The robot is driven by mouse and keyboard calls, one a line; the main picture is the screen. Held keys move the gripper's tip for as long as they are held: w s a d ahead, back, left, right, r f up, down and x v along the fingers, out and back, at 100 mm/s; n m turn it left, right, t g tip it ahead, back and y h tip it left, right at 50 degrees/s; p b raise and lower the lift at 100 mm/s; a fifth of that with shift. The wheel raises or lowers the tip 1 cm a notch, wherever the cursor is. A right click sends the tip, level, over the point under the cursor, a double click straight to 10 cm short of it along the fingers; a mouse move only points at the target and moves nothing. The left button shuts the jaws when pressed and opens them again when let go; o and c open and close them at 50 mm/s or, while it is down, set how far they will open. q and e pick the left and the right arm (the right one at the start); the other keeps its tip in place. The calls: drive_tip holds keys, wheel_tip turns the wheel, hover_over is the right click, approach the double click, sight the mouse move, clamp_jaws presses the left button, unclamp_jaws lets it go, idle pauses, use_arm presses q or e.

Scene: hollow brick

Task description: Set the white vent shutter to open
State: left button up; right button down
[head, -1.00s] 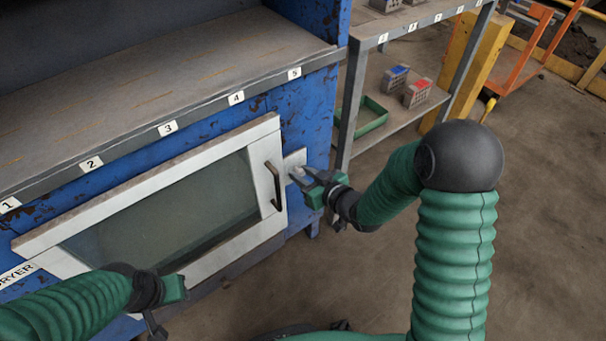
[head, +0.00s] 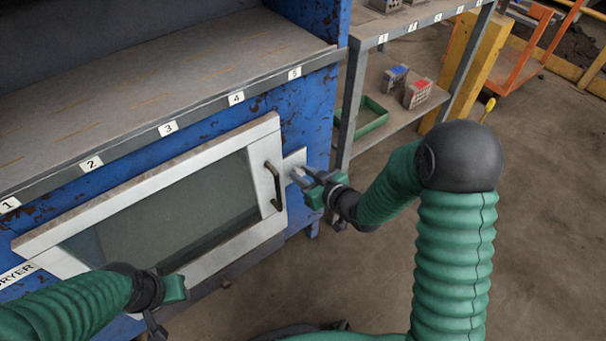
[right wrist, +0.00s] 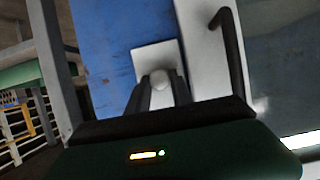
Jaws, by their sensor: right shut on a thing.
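The white vent shutter (head: 294,160) is a small pale plate on the blue dryer front, just right of the glazed door. It also shows in the right wrist view (right wrist: 150,56), with a rounded white knob (right wrist: 160,77) on it. My right gripper (head: 298,174) reaches the plate from the right and is shut on the knob. In the right wrist view its two dark fingers (right wrist: 160,92) stand on either side of the knob, hiding its lower part. My left gripper (head: 168,303) hangs in front of the door's lower part, away from the shutter; its jaw state is unclear.
The dryer door (head: 170,200) has a dark upright handle (head: 274,186) close left of the shutter. A numbered ledge (head: 150,110) runs above. A grey shelf (head: 400,110) with a green tray (head: 368,117) and bricks stands right.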

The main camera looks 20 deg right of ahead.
drive_tip(key=shift+w+d, duration=0.1)
drive_tip(key=shift+d, duration=0.25)
drive_tip(key=w+d+p, duration=0.1)
drive_tip(key=d, duration=0.1)
drive_tip(key=d+p, duration=0.1)
drive_tip(key=d, duration=0.2)
drive_tip(key=w+d+p, duration=0.1)
drive_tip(key=d, duration=0.1)
drive_tip(key=shift+w+d, duration=0.2)
drive_tip(key=shift+w, duration=0.1)
drive_tip(key=c, duration=1.6)
unclamp_jaws()
drive_tip(key=o, duration=0.5)
drive_tip(key=shift+c, duration=0.2)
